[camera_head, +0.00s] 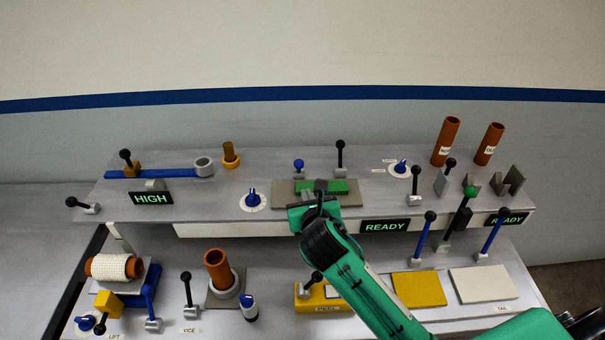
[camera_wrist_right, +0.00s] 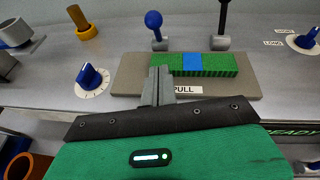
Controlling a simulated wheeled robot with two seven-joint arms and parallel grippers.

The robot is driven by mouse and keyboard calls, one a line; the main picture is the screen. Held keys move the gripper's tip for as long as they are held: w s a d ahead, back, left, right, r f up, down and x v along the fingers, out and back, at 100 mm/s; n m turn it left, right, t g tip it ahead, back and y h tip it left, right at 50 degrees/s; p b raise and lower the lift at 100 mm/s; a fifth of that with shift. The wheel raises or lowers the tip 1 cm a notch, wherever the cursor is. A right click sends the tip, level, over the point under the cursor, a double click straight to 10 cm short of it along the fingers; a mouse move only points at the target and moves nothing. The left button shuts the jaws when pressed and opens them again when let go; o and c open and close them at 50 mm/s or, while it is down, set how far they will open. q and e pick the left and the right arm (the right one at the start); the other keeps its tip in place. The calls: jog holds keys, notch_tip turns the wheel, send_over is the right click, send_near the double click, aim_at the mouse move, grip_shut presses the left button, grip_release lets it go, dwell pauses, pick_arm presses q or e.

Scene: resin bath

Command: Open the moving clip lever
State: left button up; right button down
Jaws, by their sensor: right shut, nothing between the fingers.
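At the back middle, two small levers stand behind a grey-brown plate (camera_head: 350,200) marked PULL in the wrist view. One has a blue ball (camera_head: 298,163), the other a black ball (camera_head: 340,144). They also show in the wrist view, blue ball (camera_wrist_right: 153,19) left and black lever (camera_wrist_right: 222,20) right. I cannot tell which is the moving clip lever. A green strip (camera_wrist_right: 215,70) with a blue middle (camera_wrist_right: 193,62) lies across the plate. My right gripper (camera_head: 319,186) is shut and empty over the plate, in front of the blue lever; it also shows in the wrist view (camera_wrist_right: 160,72).
A blue dial (camera_head: 253,199) sits left of the plate, another (camera_head: 401,166) right. Brown tubes (camera_head: 445,141) stand at the back right. Several levers fill the front shelf, with a tube holder (camera_head: 223,292) and a yellow pad (camera_head: 419,289). A READY display (camera_head: 385,226) is close to my right arm.

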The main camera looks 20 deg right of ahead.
aim_at(299, 168)
pick_arm(q)
jog(key=shift+s+r+p, duration=0.25)
jog(key=shift+r+p, duration=0.9)
jog(key=shift+r, duration=0.15)
pick_arm(e)
jog(key=shift+w+d+r, duration=0.15)
jog(key=shift+w, duration=0.9)
jog(key=shift+w+d+r, duration=0.1)
jog(key=shift+w, duration=0.9)
jog(key=shift+w+d+r, duration=0.15)
jog(key=shift+w, duration=0.9)
pick_arm(q)
jog(key=shift+s+r, duration=0.1)
pick_arm(e)
jog(key=shift+w+r, duration=0.1)
